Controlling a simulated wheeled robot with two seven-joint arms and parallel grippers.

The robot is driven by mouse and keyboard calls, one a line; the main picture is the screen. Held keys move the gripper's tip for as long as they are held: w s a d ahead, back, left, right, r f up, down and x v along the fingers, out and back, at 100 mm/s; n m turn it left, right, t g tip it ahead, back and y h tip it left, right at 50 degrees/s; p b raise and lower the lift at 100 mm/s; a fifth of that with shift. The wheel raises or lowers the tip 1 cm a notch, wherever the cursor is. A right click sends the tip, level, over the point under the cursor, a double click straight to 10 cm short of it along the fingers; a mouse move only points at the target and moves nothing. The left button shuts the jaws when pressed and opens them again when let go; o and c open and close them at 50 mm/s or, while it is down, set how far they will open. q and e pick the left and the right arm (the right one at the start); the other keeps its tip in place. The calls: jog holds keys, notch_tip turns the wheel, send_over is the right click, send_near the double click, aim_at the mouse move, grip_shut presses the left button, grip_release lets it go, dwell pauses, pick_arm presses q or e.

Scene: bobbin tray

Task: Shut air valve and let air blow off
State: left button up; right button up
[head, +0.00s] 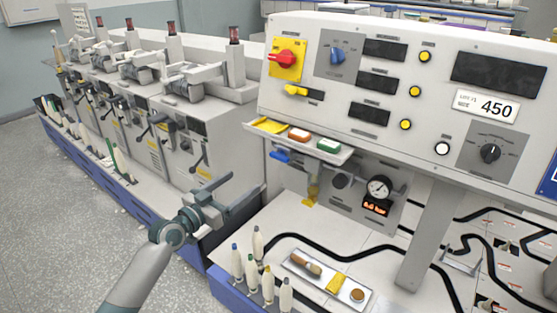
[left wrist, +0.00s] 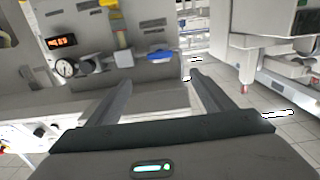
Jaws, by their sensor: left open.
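A blue lever handle (head: 280,156), which looks like the air valve's, sits under the console's left end; in the left wrist view the blue handle (left wrist: 160,56) lies roughly level, ahead of the fingers. A round pressure gauge (head: 380,187) and a lit orange display (head: 375,208) are to its right; the digits are too small to read surely. A yellow fitting (head: 311,195) hangs below, between them. My left gripper (head: 238,190) is open and empty, left of and below the blue handle in the head view, apart from it. My right gripper is not in view.
The console's small shelf (head: 333,154) holds yellow, orange and green items just above the valve. White bobbins (head: 257,243) and a tray (head: 298,265) with a brush stand on the bench below. A machine row (head: 130,110) stands left. Space between my fingers and the handle looks clear.

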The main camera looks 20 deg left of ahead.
pick_arm(q)
jog(key=w, duration=0.1)
jog(key=p, duration=0.1)
send_near(277, 158)
jog(key=x, duration=0.7)
jog(key=shift+w+d+r+p, duration=0.1)
jog(key=shift+p, duration=0.2)
jog(key=shift+x, duration=0.75)
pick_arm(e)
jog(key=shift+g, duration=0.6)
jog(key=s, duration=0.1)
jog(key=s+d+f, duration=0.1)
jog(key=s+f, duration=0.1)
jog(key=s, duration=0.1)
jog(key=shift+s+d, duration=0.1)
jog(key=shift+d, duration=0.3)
pick_arm(q)
jog(key=c, duration=1)
